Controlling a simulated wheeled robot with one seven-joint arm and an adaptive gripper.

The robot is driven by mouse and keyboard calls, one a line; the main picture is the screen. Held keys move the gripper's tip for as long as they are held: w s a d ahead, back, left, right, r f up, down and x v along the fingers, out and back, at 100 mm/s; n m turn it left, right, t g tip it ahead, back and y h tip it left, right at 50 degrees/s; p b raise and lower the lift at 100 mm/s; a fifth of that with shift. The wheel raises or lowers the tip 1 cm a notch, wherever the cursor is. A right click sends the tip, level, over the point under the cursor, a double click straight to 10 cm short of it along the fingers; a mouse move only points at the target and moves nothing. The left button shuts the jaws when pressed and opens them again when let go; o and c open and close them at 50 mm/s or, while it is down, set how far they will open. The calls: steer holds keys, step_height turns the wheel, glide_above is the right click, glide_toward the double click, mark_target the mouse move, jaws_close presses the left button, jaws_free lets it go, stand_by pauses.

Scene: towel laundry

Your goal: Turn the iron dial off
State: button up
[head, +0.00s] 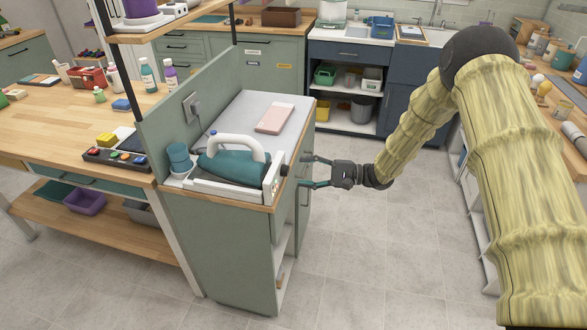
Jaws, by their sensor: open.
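The iron (232,166) is teal with a white handle. It lies in a white holder (228,188) on the near end of the grey counter. An upright white panel with small coloured marks (271,184) stands at the holder's right end. A small dark knob (284,170), which looks like the dial, sticks out to the right from this panel. My gripper (304,170) is open and empty, just right of the knob, with its fingers pointing left at it. The fingers look apart from the knob, but the exact gap is hard to tell. The dial's setting is too small to read.
A pink folded cloth (274,118) lies behind the iron on the counter. A teal cup-like object (179,157) stands left of the iron by a green partition with a socket (192,107). The floor (380,260) right of the counter is clear.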

mark_target(285, 171)
steer(key=shift+w+a+p, duration=0.2)
steer(key=shift+a+p, duration=0.25)
steer(key=shift+a, duration=1.65)
steer(key=c, duration=1)
